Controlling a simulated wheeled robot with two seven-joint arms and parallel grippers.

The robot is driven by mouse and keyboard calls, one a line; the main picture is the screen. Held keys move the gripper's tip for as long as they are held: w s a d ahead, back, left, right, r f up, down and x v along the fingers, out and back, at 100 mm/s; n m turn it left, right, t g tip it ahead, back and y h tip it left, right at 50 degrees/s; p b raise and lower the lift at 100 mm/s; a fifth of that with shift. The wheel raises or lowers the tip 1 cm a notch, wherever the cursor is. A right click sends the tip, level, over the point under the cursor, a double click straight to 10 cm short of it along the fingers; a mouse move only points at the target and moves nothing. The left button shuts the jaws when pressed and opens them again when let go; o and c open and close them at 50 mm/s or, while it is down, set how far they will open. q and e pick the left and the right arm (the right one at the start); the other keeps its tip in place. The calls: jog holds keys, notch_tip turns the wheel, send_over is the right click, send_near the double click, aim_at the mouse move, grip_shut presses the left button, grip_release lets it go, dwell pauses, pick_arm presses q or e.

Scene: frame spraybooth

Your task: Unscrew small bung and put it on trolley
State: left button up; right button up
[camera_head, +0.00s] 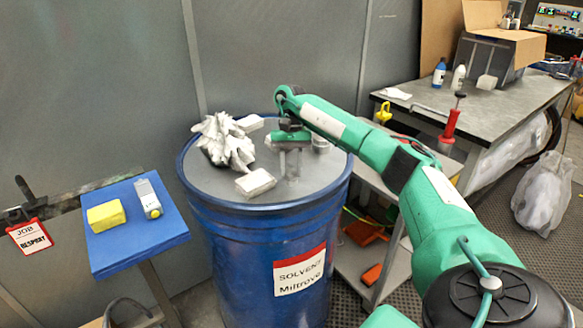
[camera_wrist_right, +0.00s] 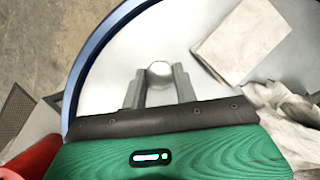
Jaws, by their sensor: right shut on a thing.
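The small bung (camera_wrist_right: 159,72) shows as a pale round piece on the grey lid of the blue solvent drum (camera_head: 265,290). My right gripper (camera_head: 291,178) points down at the lid near its front right. Its two fingers (camera_wrist_right: 158,88) are shut on the bung, one on each side. The bung is hidden by the fingers in the head view. I cannot tell how far it is screwed in. The grey trolley (camera_head: 352,262) stands just right of the drum, its top partly hidden by my right arm. My left gripper is not in view.
White crumpled rags (camera_head: 226,145) and a folded cloth (camera_head: 255,183) lie on the lid close to my right gripper. A grey round fitting (camera_head: 321,145) sits behind it. A blue stand (camera_head: 135,245) with a yellow sponge (camera_head: 106,215) is at left. A workbench (camera_head: 430,95) stands at right.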

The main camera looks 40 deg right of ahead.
jog(key=o, duration=0.6)
jog(key=shift+o, duration=0.2)
